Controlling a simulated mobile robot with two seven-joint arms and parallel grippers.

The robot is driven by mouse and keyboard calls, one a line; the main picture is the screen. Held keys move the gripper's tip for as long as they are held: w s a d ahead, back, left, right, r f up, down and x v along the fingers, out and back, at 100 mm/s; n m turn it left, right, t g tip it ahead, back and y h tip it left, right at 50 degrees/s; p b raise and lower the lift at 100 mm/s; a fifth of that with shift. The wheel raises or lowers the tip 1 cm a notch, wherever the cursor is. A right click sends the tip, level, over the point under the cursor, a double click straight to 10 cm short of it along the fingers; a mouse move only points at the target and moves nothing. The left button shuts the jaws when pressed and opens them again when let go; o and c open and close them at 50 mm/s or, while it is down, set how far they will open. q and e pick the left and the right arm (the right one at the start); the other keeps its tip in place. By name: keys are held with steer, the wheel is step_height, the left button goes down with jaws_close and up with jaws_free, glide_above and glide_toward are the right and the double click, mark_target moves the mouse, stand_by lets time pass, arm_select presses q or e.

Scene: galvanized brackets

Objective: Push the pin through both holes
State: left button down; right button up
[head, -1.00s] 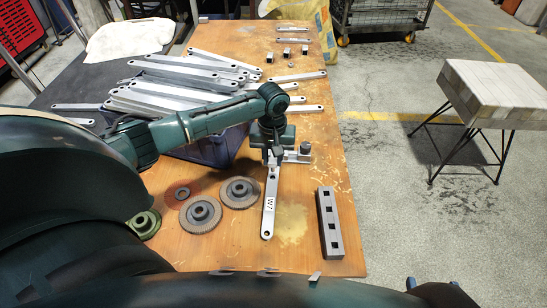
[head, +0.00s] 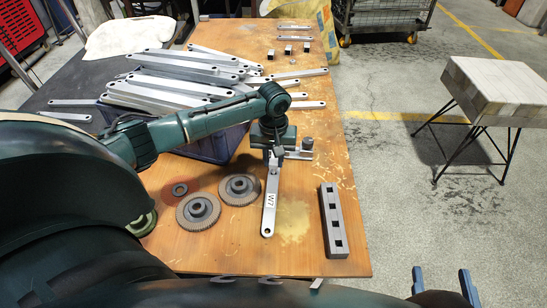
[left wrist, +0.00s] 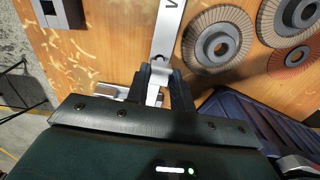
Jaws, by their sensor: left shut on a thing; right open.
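A long flat silver bar marked W7 (head: 270,205) lies on the table, with a round hole at its near end. Its far end is under my left gripper (head: 274,160). In the left wrist view, the bar (left wrist: 167,30) runs up from between the fingers, with a hole just beyond them. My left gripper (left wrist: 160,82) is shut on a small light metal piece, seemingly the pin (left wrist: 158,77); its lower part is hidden. A metal bracket (head: 297,155) with a dark round knob stands just right of this gripper. My right gripper (head: 443,283) is open and empty at the bottom right.
A grey block with square holes (head: 333,222) lies to the right, near the table edge. Many silver bars (head: 165,85) are piled over a blue crate (head: 215,148). A small side table (head: 500,85) stands apart on the right.

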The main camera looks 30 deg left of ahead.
arm_select(q)
steer(key=shift+p, duration=0.7)
arm_select(e)
steer(key=shift+r, duration=0.75)
arm_select(q)
steer(key=shift+f, duration=1.7)
steer(key=c, duration=1.1)
jaws_free()
steer(key=shift+c, duration=0.2)
step_height(320, 180, up, 12)
steer(key=p, duration=0.4)
steer(key=shift+p, duration=0.3)
steer(key=shift+r, duration=0.65)
arm_select(e)
steer(key=d+m+g+h, duration=0.1)
steer(key=s+m+g, duration=0.1)
steer(key=g, duration=0.1)
steer(key=shift+s+d+r+h, duration=0.15)
steer(key=shift+s+d+h, duration=0.15)
steer(key=shift+d+h, duration=0.1)
